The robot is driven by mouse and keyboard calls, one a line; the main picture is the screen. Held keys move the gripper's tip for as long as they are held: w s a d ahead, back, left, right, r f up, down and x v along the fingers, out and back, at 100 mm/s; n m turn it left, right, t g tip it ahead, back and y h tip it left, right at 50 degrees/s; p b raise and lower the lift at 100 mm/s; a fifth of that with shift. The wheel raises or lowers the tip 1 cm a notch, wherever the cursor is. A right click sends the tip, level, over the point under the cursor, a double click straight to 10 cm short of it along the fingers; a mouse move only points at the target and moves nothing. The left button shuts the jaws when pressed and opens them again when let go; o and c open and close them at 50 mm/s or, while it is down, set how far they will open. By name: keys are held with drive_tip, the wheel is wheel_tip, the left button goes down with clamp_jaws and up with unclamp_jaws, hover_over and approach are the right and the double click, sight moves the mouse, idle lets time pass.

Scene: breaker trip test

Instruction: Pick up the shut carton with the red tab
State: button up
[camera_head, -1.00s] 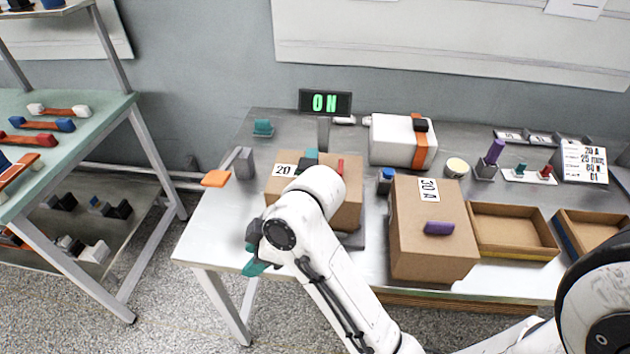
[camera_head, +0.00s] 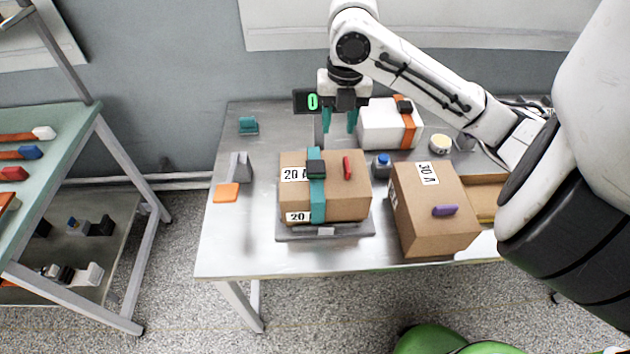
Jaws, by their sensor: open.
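The shut carton with the red tab (camera_head: 346,198) is a brown box labelled 20 A on a low grey stand at the front middle of the table. A teal strap (camera_head: 318,198) with a dark buckle runs over its top and front. The red tab (camera_head: 347,168) stands on its top, right of the strap. My gripper (camera_head: 339,124) points down behind and above the carton, its two teal fingers apart with nothing between them. It is clear of the carton and partly covers the display behind.
A brown carton (camera_head: 428,222) labelled 30 A with a purple tab stands close on the right. A white box (camera_head: 378,128) with an orange strap is behind. A blue-topped item (camera_head: 381,164) stands between them. A grey bracket with an orange plate (camera_head: 226,192) is left.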

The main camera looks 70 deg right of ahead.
drive_tip(key=s, duration=0.2)
hover_over(347, 164)
drive_tip(key=shift+g, duration=0.3)
drive_tip(key=f, duration=0.5)
drive_tip(key=shift+w+d+f, duration=0.2)
drive_tip(key=shift+w+d, duration=0.15)
drive_tip(key=shift+w, duration=0.05)
drive_tip(key=shift+s+a+f+p, duration=0.1)
drive_tip(key=shift+s+f+p, duration=0.1)
drive_tip(key=shift+f, duration=0.75)
drive_tip(key=shift+s+a+f+p, duration=0.1)
drive_tip(key=shift+f+p, duration=0.15)
drive_tip(key=shift+f, duration=0.65)
drive_tip(key=shift+s+a+f+p, duration=0.1)
drive_tip(key=shift+s+f+p, duration=0.1)
drive_tip(key=shift+f, duration=0.75)
drive_tip(key=shift+w, duration=0.1)
clamp_jaws()
drive_tip(key=shift+r, duration=0.1)
